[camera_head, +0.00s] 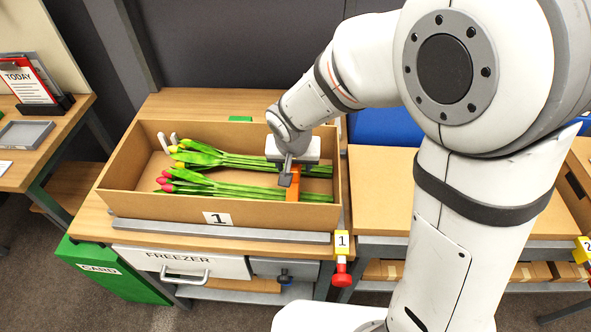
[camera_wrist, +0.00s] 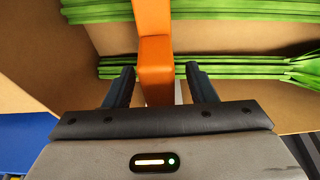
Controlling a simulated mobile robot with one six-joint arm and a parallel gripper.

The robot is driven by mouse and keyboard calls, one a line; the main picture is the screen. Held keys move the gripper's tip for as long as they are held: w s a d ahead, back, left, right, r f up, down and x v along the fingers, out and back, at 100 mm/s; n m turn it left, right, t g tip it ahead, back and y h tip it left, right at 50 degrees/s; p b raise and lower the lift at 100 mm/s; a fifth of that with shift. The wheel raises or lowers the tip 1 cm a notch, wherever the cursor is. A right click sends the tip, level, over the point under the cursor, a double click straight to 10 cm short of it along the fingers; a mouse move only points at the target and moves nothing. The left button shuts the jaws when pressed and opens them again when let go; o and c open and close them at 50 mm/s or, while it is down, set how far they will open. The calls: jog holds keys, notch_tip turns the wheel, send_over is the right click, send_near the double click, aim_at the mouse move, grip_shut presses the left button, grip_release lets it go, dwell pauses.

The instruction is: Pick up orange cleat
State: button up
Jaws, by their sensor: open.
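The orange cleat (camera_head: 293,187) is in the box, at the right end of the tulip bunches. In the wrist view the orange cleat (camera_wrist: 154,58) stands upright in the picture between my fingers. My gripper (camera_wrist: 157,72) is open, with one dark finger on each side of the cleat and a gap showing on both sides. In the head view my gripper (camera_head: 287,178) reaches down into the box and partly hides the cleat. Tulip bunches (camera_head: 240,190) with pink and yellow heads lie with green stems toward the right. Stems (camera_wrist: 225,71) pass behind the cleat in the wrist view.
The cardboard box (camera_head: 160,207), labelled 1, sits on a wooden table (camera_head: 90,226); its walls surround my gripper. A green card bin (camera_head: 110,270) stands below left.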

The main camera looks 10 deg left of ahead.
jog(key=c, duration=1.1)
jog(key=shift+r, duration=0.1)
